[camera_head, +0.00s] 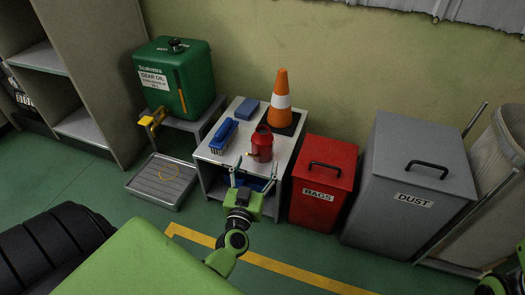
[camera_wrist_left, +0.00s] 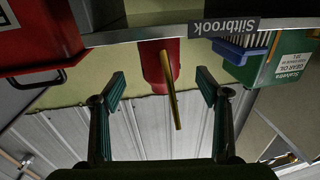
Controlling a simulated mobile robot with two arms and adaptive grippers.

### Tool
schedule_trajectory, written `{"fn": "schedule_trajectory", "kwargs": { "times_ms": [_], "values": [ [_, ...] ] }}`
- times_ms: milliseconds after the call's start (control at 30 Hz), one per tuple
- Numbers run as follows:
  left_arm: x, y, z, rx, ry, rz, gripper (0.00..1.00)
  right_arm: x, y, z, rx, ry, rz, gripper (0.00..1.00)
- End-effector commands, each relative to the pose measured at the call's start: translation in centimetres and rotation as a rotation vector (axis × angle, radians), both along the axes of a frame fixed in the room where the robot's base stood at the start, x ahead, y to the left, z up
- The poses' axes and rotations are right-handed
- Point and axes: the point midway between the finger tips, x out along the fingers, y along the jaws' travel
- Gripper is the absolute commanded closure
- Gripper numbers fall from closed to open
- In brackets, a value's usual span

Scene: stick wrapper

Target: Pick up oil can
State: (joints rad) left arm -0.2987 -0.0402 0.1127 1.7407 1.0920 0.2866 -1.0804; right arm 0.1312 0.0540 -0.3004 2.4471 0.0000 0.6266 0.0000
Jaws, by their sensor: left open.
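The oil can, a red can (camera_head: 262,144), stands upright on a small white table (camera_head: 222,161). In the left wrist view the red can (camera_wrist_left: 152,62) appears upside down, with a thin brass-coloured spout or rod across it. My left gripper (camera_head: 255,171) is open at the table's front edge, just in front of the can. In the left wrist view my left gripper's (camera_wrist_left: 161,84) two fingers are spread wide, with the can framed between and beyond them. The fingers look apart from the can.
A blue brush (camera_head: 223,136), a blue block (camera_head: 247,109) and an orange cone (camera_head: 281,95) share the table. A red RAGS bin (camera_head: 322,180) and grey DUST bin (camera_head: 415,185) stand right. A green gear oil tank (camera_head: 178,75) stands left.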

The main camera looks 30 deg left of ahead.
Motion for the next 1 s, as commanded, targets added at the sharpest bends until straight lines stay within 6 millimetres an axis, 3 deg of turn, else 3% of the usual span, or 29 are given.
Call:
{"fn": "schedule_trajectory", "kwargs": {
  "times_ms": [100, 367, 700, 1000],
  "values": [
    [2.2, 0.8, -0.1, -0.002, -0.003, 0.0, 0.32, -0.3, 0.0, 0.1, -0.001, -0.02, -0.002, 0.6],
    [4.2, 1.6, -0.1, -0.001, 0.001, -0.001, 0.32, -0.5, 0.1, 0.4, -0.003, -0.034, -0.003, 0.6],
    [8.3, 3.3, 0.0, -0.001, 0.001, -0.002, 0.32, -1.5, 0.2, 1.0, -0.006, -0.08, -0.006, 0.6],
    [8.8, 3.4, 0.1, -0.001, 0.002, -0.002, 0.32, -1.5, 0.3, 1.1, -0.007, -0.082, -0.005, 0.6]
  ]
}}
